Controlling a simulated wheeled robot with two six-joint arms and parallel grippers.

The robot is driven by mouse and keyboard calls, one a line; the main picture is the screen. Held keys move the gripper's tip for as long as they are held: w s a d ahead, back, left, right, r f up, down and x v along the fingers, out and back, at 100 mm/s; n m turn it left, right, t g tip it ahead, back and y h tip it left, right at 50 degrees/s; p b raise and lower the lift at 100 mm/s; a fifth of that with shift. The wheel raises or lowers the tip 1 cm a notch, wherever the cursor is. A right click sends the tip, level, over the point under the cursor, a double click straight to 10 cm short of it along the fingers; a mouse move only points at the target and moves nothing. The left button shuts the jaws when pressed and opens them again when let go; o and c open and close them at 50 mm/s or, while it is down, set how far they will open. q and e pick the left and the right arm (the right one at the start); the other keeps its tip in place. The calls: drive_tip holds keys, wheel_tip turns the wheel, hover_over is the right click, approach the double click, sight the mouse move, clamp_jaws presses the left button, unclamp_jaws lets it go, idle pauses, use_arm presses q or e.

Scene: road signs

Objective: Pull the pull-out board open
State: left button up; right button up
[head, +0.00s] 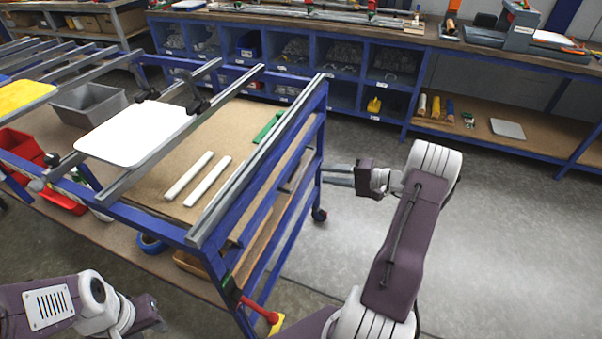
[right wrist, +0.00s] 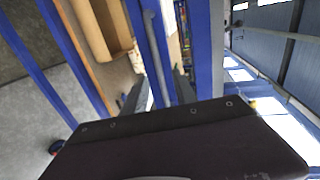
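A blue-framed cart (head: 262,235) carries a tan wooden board (head: 232,125) under its grey rails. I cannot tell for sure whether this is the pull-out board. A grey bar (head: 297,170) shows on the cart's right side, between the blue rails. My right gripper (head: 335,175) is beside that side, fingers pointing at the cart. In the right wrist view its two fingers (right wrist: 158,92) are apart, with a grey bar (right wrist: 157,55) and blue frame beyond the gap. Contact is not clear. My left gripper (head: 150,312) is low at the left, away from the board; its fingers are unclear.
Two white strips (head: 207,180) and a green piece (head: 267,128) lie on the tan board. A white panel (head: 135,133) rests on the rails. A red-handled clamp (head: 258,308) sticks out at the near corner. The floor (head: 500,225) at right is clear.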

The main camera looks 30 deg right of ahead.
sight(303, 169)
drive_tip(key=x, duration=0.9)
drive_tip(key=shift+w+d+f, duration=0.1)
drive_tip(key=shift+w+f, duration=0.05)
drive_tip(key=shift+f, duration=0.15)
clamp_jaws()
idle(1.0)
